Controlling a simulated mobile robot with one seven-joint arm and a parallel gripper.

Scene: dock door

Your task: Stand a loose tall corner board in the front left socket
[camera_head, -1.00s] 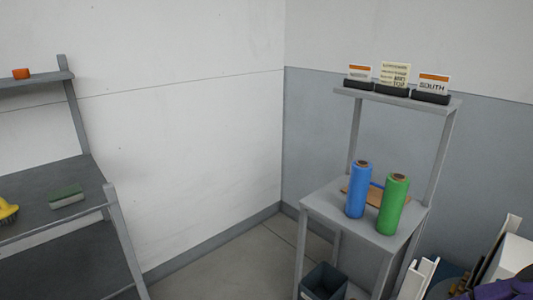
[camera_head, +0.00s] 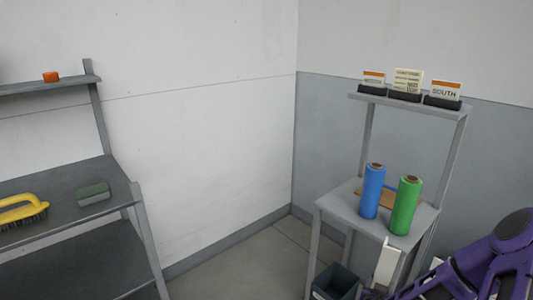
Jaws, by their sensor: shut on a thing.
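A white, tall corner board (camera_head: 385,262) stands nearly upright, slightly tilted, at the lower right, in front of the small grey table. Its lower end is hidden by the picture's bottom edge and my arm. My purple arm reaches in from the right, and my gripper (camera_head: 394,294) is at the bottom edge by the board, shut on it; the fingers barely show. The front left socket cannot be made out in this view.
The grey table (camera_head: 340,207) holds a blue roll (camera_head: 373,192) and a green roll (camera_head: 404,206). Signs stand on its upper shelf (camera_head: 385,98). A dark bin (camera_head: 335,282) is below. Floor between is clear.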

